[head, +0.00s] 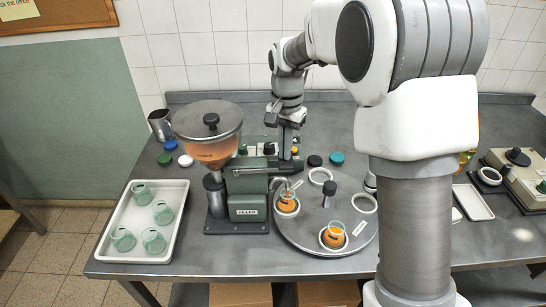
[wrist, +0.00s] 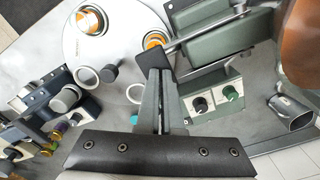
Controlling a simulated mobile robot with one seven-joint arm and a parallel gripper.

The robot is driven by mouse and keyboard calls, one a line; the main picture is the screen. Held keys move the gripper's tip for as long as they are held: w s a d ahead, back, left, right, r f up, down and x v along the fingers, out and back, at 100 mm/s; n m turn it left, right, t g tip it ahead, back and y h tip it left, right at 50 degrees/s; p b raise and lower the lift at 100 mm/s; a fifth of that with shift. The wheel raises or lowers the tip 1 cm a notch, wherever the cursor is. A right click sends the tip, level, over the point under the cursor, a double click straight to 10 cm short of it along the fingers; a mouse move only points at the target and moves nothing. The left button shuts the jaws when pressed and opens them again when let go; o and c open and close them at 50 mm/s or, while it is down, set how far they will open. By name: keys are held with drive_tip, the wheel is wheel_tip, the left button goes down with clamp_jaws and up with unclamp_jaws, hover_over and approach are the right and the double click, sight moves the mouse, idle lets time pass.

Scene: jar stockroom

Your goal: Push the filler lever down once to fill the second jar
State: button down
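The filler (head: 248,186) is a green machine with a round hopper (head: 208,130) of orange filling. Its lever (wrist: 200,35) shows in the wrist view as a metal rod ending by my fingertips. My gripper (head: 286,153) points down beside the filler, its fingers together with nothing seen between them. In the wrist view my gripper (wrist: 152,65) overlaps the rod's end; I cannot tell whether they touch. One jar (head: 288,204) stands under the filler's outlet with orange inside, partly hidden in the wrist view (wrist: 155,41). Another jar (head: 333,237) with orange inside stands at the turntable's front.
The round turntable (head: 300,232) also carries empty white rings and a dark centre knob (head: 328,188). A white tray (head: 180,222) with several greenish jars lies at left. Loose lids, a metal jug (head: 160,126) and a beige machine (head: 515,170) stand around.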

drive_tip(key=shift+s+d+f+b, duration=0.1)
drive_tip(key=shift+f+b, duration=0.7)
drive_tip(key=shift+f, duration=0.75)
drive_tip(key=shift+r, duration=0.1)
drive_tip(key=shift+r+p, duration=2.55)
drive_tip(key=shift+r, duration=0.6)
drive_tip(key=shift+r, duration=0.1)
wheel_tip(320, 180, up, 5)
drive_tip(key=p, duration=0.4)
